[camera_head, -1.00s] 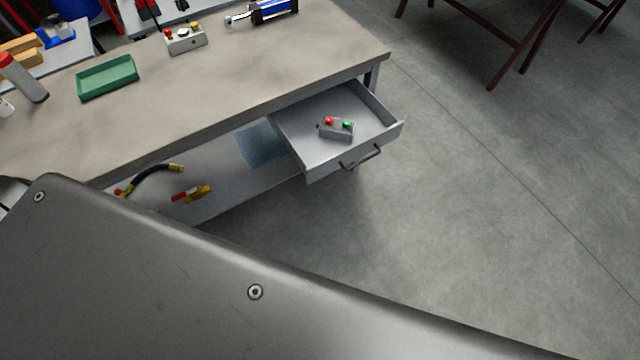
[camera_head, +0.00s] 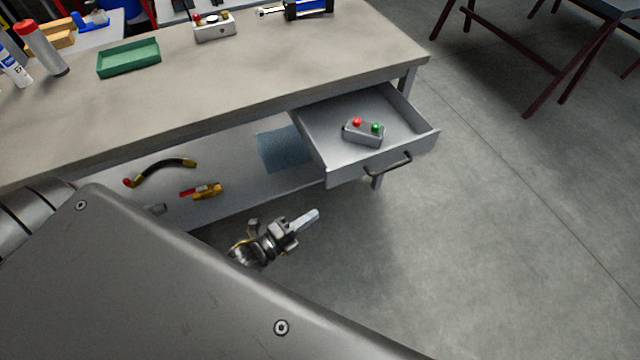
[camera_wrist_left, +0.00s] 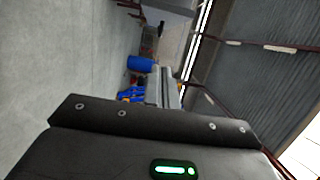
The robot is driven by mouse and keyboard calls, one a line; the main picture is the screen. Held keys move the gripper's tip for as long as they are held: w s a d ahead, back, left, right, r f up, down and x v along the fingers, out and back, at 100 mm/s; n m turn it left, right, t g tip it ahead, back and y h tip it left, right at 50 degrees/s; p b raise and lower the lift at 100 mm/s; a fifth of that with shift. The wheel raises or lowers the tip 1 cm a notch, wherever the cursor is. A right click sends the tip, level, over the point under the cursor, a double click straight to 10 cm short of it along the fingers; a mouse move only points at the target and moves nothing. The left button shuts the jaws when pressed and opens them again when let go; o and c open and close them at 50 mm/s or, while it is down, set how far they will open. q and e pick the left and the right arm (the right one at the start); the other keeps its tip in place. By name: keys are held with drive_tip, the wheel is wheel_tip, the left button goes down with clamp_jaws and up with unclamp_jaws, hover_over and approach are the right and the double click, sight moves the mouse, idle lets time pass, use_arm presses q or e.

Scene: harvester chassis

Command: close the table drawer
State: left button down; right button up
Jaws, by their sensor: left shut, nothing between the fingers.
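The table drawer (camera_head: 345,172) is pulled out from under the right end of the table (camera_head: 230,80). Its dark handle (camera_head: 388,166) is on the front panel. A grey box with a red and a green button (camera_head: 363,134) lies inside the drawer. My left gripper (camera_head: 308,217) is in the head view, below and left of the drawer front and apart from it. It is shut and empty. The left wrist view shows neither the drawer nor the fingers. My right gripper is not in view.
On the tabletop are a green tray (camera_head: 128,58), a button box (camera_head: 214,27) and a blue cylinder part (camera_head: 308,9). The lower shelf holds a black hose (camera_head: 165,168) and a yellow tool (camera_head: 206,190). The floor (camera_head: 500,220) right of the drawer is clear.

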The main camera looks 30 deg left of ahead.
sight(330, 187)
use_arm(q)
drive_tip(key=shift+w+d+p, duration=0.15)
drive_tip(key=shift+w+p, duration=0.2)
drive_tip(key=shift+w, duration=1.5)
drive_tip(key=shift+w+d+p, duration=0.15)
drive_tip(key=shift+w+p, duration=0.15)
drive_tip(key=shift+w, duration=1.55)
drive_tip(key=shift+w+d+p, duration=0.15)
drive_tip(key=shift+w+p, duration=0.2)
drive_tip(key=shift+w, duration=1.5)
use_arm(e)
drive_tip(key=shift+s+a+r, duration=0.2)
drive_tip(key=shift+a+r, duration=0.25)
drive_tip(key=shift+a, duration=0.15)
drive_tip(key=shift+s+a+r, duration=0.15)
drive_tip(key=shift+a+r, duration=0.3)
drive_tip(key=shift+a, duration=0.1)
